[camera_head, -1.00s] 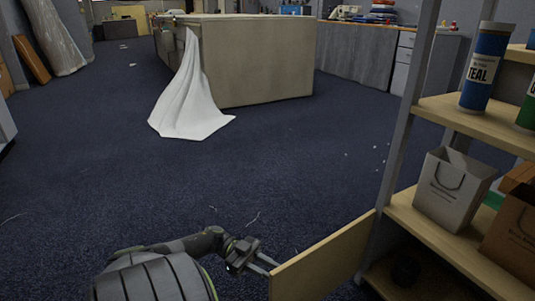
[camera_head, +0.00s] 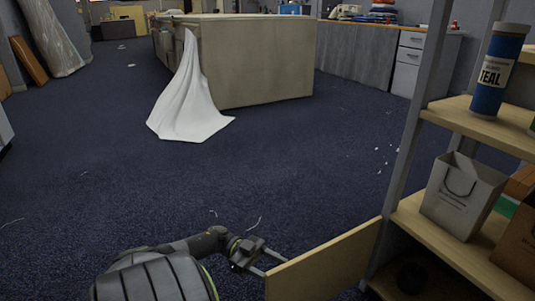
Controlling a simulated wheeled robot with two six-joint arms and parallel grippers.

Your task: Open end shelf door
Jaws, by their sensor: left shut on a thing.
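The wooden shelf door (camera_head: 325,268) stands swung out from the lower end of the shelf unit (camera_head: 455,244), at the bottom right of the head view. Its hinged side meets the shelf's metal upright, and the lower compartment behind it shows a dark round thing (camera_head: 410,277). My left gripper (camera_head: 274,262) is shut at the door's free edge. Its fingertips are partly hidden by the door panel. My right gripper is not in view.
Open blue carpet (camera_head: 240,185) lies left of the door. A white cloth (camera_head: 189,100) hangs from a large box-like block (camera_head: 257,62) further back.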

